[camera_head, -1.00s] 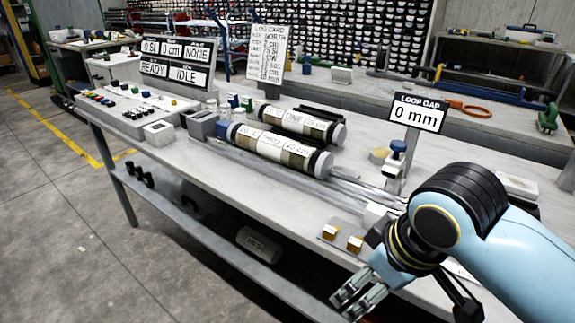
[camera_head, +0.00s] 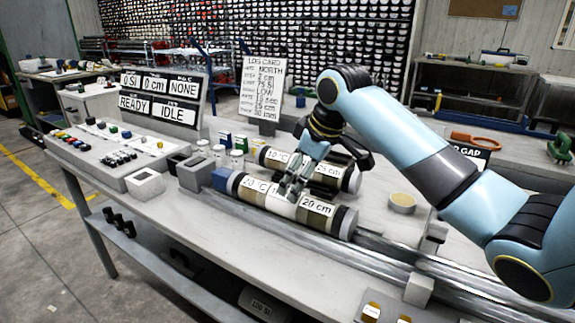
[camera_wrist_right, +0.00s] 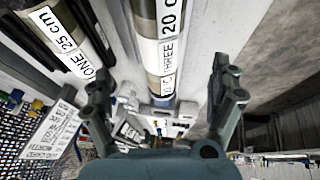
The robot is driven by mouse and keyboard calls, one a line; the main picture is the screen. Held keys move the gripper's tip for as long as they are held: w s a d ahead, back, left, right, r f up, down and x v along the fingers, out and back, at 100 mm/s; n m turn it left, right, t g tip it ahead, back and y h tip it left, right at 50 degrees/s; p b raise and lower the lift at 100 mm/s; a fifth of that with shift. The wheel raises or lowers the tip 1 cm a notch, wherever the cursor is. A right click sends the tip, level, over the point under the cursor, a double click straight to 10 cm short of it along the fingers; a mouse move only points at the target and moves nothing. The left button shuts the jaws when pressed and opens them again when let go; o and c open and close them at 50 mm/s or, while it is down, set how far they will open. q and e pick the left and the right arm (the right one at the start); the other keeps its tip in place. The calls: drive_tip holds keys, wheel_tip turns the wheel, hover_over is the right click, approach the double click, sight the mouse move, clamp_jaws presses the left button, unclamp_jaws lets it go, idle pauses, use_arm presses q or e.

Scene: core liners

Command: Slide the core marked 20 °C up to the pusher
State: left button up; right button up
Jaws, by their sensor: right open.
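The core marked 20 °C (camera_head: 318,214) is a banded cylinder with white labels and a dark end, lying in the front metal trough. The wrist view shows its label reading THREE (camera_wrist_right: 171,55). A blue piece (camera_head: 221,180), which may be the pusher, stands at the core's left end, beside a grey block (camera_head: 195,172). I cannot tell whether core and blue piece touch. My right gripper (camera_head: 288,190) is open, pointing down over the core's middle and hiding part of its label. In the wrist view its fingers (camera_wrist_right: 165,88) stand on either side of the core. My left gripper is out of view.
A second core marked ONE, 25 cm (camera_head: 328,174) lies just behind, close to my gripper. Small bottles (camera_head: 237,160) and a log card (camera_head: 262,88) stand behind. A control panel (camera_head: 125,165) is at left. Metal rails (camera_head: 390,250) run clear to the right.

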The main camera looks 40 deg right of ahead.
sight(288, 203)
drive_tip(key=shift+s+r, duration=0.1)
drive_tip(key=x, duration=0.5)
drive_tip(key=shift+f+b, duration=0.35)
drive_tip(key=shift+b, duration=0.05)
drive_tip(key=x, duration=0.4)
drive_tip(key=shift+r, duration=0.1)
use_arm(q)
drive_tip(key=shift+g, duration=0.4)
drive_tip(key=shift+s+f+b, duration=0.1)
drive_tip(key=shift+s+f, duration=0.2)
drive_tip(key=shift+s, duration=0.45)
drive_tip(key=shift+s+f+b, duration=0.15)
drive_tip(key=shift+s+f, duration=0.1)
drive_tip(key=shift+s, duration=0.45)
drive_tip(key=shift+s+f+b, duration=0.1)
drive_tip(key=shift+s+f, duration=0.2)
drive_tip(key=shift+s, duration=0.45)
use_arm(e)
drive_tip(key=shift+w+f, duration=0.35)
drive_tip(key=shift+f, duration=0.25)
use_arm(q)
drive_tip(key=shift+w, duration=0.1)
